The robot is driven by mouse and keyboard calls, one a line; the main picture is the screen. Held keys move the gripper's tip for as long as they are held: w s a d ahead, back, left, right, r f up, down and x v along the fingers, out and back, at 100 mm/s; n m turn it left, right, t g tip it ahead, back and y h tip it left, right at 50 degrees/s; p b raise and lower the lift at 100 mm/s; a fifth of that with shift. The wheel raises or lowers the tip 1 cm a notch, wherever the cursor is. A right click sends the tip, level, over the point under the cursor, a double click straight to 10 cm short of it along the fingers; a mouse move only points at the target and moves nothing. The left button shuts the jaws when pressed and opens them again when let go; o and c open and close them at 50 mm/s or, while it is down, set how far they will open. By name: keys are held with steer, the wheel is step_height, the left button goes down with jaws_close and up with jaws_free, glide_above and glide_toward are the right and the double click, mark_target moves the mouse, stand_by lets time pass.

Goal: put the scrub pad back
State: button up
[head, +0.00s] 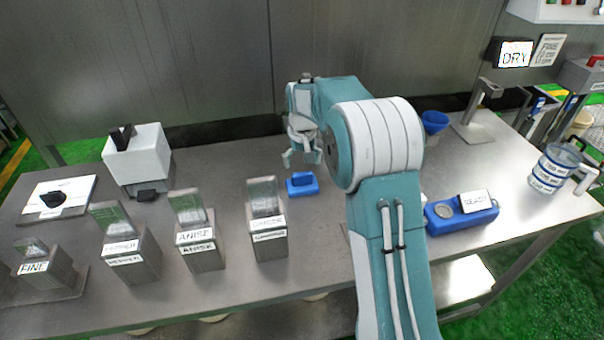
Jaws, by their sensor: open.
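A small blue block with a raised grip (302,187), which looks like the scrub pad, lies on the steel bench (330,255) near the middle. My gripper (301,162) points down just above and behind it, with its fingers apart. It holds nothing that I can see. I cannot tell from this view whether a fingertip touches the block. My arm hides part of the bench to the right of it.
Labelled metal bins (267,228) stand in a row at the front left. A white box (140,160) and a white board with a black piece (66,200) are behind them. A blue scale-like device (460,214), a blue funnel (434,122) and a jug (552,168) are at the right.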

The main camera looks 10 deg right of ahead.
mark_target(302, 174)
steer(key=s+r+t, duration=0.1)
steer(key=s+r, duration=0.3)
steer(key=r, duration=0.3)
steer(key=s+r, duration=0.4)
steer(key=r, duration=0.3)
steer(key=s+t, duration=0.4)
steer(key=s, duration=2.3)
steer(key=shift+t, duration=0.3)
